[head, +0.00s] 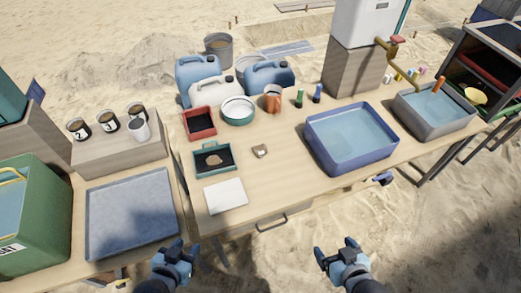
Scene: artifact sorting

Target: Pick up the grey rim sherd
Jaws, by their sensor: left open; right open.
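A small grey-brown sherd (260,151) lies on the bare wooden tabletop (275,185), left of the blue water tub. It looks like the grey rim sherd, but it is too small to make out a rim. A tan sherd (214,160) lies on dark material in a small green tray (201,171). My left gripper (183,247) is open and empty at the bottom, near the table's front edge. My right gripper (336,249) is open and empty in front of the table, well short of the small sherd.
A blue tub of water (382,157) stands right of the sherd. A white sheet (226,196) lies in front of the green tray. The tabletop before the sherd is clear.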

